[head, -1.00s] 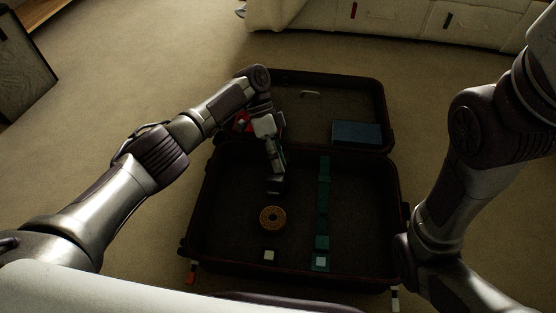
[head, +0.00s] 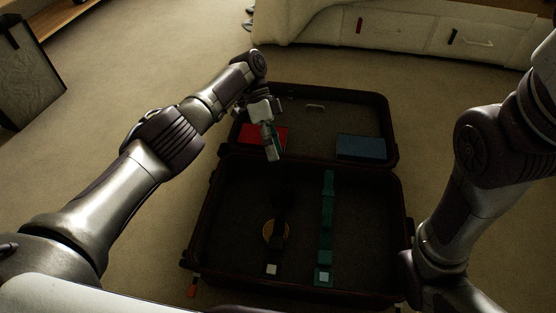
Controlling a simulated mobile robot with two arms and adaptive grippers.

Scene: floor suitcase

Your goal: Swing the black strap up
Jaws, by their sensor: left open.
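The black strap (head: 280,222) lies lengthwise in the near half of the open suitcase (head: 402,225). It crosses over a round tan ring (head: 268,232) and hides part of it. A small pale square (head: 271,269) shows at the strap's near end. The strap's far part is hard to make out against the dark lining. My left gripper (head: 271,151) is open above the suitcase's hinge side, beyond the strap and apart from what I can see of it. My right arm enters at the right, but its gripper is out of view.
A green strap (head: 326,225) lies to the right of the black one, with a pale square at its near end. In the far half are a red item (head: 252,135) and a blue item (head: 361,147). A white cabinet (head: 400,32) stands behind. Carpet surrounds the suitcase.

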